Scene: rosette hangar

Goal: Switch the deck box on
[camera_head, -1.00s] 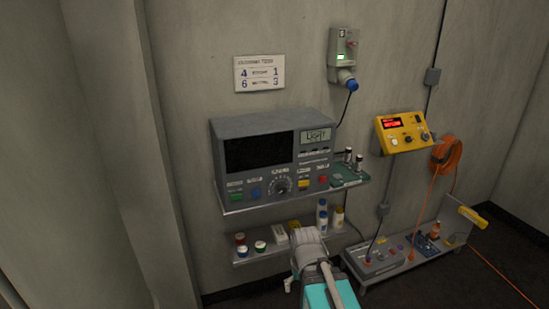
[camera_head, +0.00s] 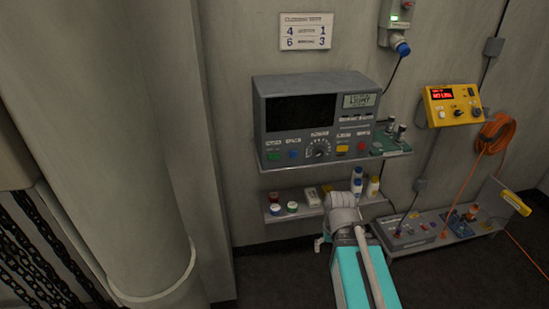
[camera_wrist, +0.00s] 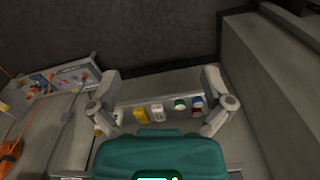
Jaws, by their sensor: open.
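No label that I can read says deck box. A low grey box (camera_head: 408,229) with small controls and cables lies on the low bench at the right. A yellow box (camera_head: 453,105) with a lit red display, apparently reading "NO LINK", hangs on the wall above it. A large grey console (camera_head: 315,120) with a dial, coloured buttons and a small screen reading "LIGHT" stands on the upper shelf. My gripper (camera_wrist: 160,78) is open and empty in the wrist view, with shelf bottles behind the gap between its fingers. My arm mostly hides it in the head view.
The lower shelf (camera_head: 285,215) holds several small jars and bottles. The low bench (camera_head: 450,236) also carries a blue board (camera_head: 462,219). An orange cable coil (camera_head: 497,133) hangs at the right. Chains (camera_head: 35,245) and a thick pillar (camera_head: 110,150) stand at the left.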

